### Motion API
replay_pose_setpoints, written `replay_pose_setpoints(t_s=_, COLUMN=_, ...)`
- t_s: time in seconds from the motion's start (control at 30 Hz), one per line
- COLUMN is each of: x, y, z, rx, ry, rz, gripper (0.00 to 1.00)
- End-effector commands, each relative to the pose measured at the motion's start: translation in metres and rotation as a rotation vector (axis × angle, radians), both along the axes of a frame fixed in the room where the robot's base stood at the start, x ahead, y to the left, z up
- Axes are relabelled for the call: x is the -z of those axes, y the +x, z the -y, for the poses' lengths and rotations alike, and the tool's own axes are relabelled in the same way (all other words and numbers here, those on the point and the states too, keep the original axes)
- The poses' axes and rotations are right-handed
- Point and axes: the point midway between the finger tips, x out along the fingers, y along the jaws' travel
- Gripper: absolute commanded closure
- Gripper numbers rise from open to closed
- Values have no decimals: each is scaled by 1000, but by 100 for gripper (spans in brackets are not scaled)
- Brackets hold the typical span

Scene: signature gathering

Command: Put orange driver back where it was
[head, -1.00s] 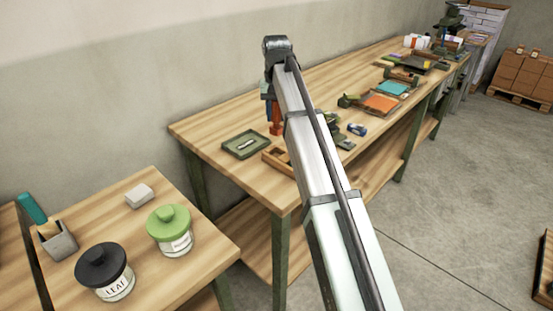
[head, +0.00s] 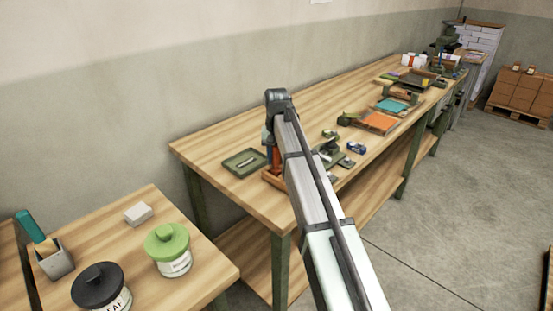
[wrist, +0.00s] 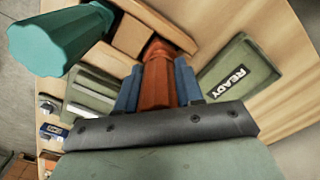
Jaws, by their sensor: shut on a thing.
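My gripper (wrist: 157,88) is shut on the orange driver (wrist: 157,68), with one blue finger on each side of its ribbed handle. In the head view the orange driver (head: 275,160) hangs upright beneath my arm's end, at the wooden tray (head: 271,181). The tray's compartments (wrist: 168,24) also show in the wrist view around the driver. The driver's lower end is hidden, so I cannot tell if it touches the tray. A teal driver-like handle (wrist: 52,42) stands close at the upper left of the wrist view.
A green tray marked READY (wrist: 238,68) lies right of the driver in the wrist view; in the head view a green tray (head: 244,162) sits left of the wooden tray. Small tools (head: 330,152) lie beyond my arm. The bench's wall side is clear.

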Motion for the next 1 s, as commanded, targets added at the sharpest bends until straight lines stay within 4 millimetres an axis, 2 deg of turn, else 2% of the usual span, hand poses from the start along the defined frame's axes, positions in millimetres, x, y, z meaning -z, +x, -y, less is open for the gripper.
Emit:
replay_pose_setpoints(t_s=0.1, x=8, y=0, z=0, rx=0, ry=0, rz=0, gripper=94)
replay_pose_setpoints(t_s=0.47, x=10, y=0, z=0, rx=0, ry=0, rz=0, gripper=94)
replay_pose_setpoints(t_s=0.5, x=10, y=0, z=0, rx=0, ry=0, rz=0, gripper=60)
replay_pose_setpoints(t_s=0.73, x=10, y=0, z=0, rx=0, ry=0, rz=0, gripper=38)
replay_pose_setpoints(t_s=1.0, x=8, y=0, z=0, rx=0, ry=0, rz=0, gripper=38)
